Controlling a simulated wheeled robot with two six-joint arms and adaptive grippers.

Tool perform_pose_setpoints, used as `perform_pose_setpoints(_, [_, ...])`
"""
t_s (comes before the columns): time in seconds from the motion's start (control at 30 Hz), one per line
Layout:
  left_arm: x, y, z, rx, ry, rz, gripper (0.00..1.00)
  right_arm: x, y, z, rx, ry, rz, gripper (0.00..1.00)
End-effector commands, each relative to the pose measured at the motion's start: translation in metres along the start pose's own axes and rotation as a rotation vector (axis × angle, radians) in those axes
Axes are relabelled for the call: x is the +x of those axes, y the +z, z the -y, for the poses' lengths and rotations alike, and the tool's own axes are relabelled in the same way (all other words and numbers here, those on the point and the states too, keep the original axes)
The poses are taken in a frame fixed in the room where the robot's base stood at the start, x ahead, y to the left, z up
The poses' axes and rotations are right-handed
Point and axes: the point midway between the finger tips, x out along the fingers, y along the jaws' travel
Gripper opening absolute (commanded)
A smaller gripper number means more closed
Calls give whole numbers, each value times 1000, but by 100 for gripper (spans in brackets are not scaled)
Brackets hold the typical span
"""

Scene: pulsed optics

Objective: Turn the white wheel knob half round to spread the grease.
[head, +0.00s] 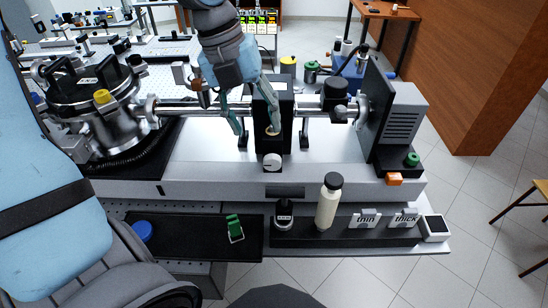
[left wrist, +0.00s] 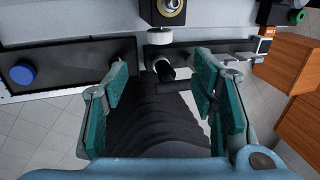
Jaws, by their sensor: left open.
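The white wheel knob (head: 272,162) sits low on the front of an upright black block (head: 284,100) on the grey bench. In the left wrist view the knob (left wrist: 160,36) shows at the upper middle, below the block's brass ring. My left gripper (head: 256,122) is open and empty. In the head view its fingers reach down over the block, with the tips above the knob and apart from it. In the left wrist view the open jaws (left wrist: 158,70) frame a gap with the knob beyond the tips. My right gripper is not in view.
A metal tube (head: 185,109) runs to both sides of the block. A black tray (head: 185,235) lies at left with a green clip (head: 235,230).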

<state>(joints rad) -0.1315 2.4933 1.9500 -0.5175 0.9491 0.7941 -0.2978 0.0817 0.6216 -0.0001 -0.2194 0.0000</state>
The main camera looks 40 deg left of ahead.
Motion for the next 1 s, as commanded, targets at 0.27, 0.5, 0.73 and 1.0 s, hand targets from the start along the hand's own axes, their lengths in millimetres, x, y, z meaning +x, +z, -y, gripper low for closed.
perform_pose_setpoints(0.27, [77, 0, -1, 1, 3, -3, 52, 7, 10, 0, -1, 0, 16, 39])
perform_pose_setpoints(0.5, [109, 0, -1, -2, -1, 1, 52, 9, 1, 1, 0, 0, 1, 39])
perform_pose_setpoints(0.73, [113, 0, 0, -2, -3, 3, 52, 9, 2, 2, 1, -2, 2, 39])
perform_pose_setpoints(1.0, [113, 0, 0, -2, -3, 3, 25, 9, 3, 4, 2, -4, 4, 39])
